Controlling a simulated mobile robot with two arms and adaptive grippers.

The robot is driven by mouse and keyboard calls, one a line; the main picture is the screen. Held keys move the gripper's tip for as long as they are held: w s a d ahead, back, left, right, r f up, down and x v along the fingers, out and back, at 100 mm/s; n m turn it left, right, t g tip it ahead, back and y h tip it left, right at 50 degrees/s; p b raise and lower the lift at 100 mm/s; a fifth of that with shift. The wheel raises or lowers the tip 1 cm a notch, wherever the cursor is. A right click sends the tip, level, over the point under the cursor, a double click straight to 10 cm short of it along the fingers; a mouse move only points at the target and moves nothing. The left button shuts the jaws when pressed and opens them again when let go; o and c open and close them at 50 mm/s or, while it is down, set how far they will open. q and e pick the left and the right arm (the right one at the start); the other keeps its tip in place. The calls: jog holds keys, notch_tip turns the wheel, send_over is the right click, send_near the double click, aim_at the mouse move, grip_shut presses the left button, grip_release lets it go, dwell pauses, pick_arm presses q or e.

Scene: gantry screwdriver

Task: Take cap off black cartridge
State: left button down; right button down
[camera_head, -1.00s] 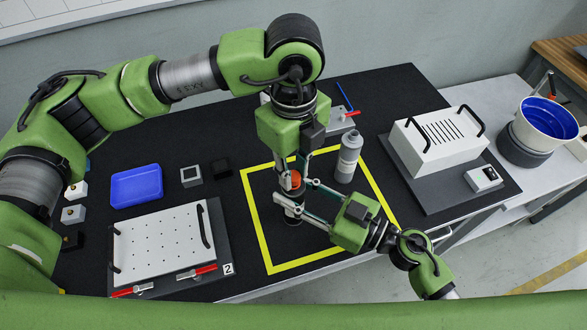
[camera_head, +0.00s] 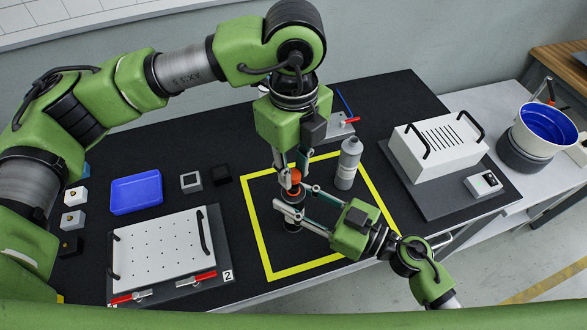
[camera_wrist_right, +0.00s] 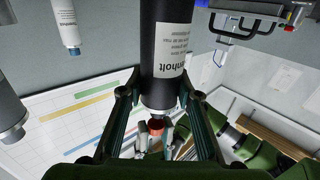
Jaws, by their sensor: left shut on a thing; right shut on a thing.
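The black cartridge (camera_head: 292,214) stands upright inside the yellow square. In the right wrist view the cartridge (camera_wrist_right: 165,45) shows large, dark with a white label and a silver end. My right gripper (camera_head: 289,218) reaches in from the right and is shut around its body. My left gripper (camera_head: 292,174) comes down from above and is shut on the orange-red cap (camera_head: 295,176), at the cartridge's top. In the right wrist view the cap (camera_wrist_right: 156,126) appears just past the silver end; I cannot tell whether they touch. The fingers partly hide the cartridge.
A grey bottle (camera_head: 348,164) stands close behind my right gripper. A blue tray (camera_head: 136,190), small blocks and a white perforated plate (camera_head: 162,254) with red clamps lie to the left. A white box (camera_head: 437,148) and a blue-lined bucket (camera_head: 545,125) stand to the right.

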aim_at(293, 174)
pick_arm(q)
jog(key=shift+r, duration=1.6)
pick_arm(e)
jog(key=c, duration=1.4)
grip_release()
jog(key=shift+d, duration=0.1)
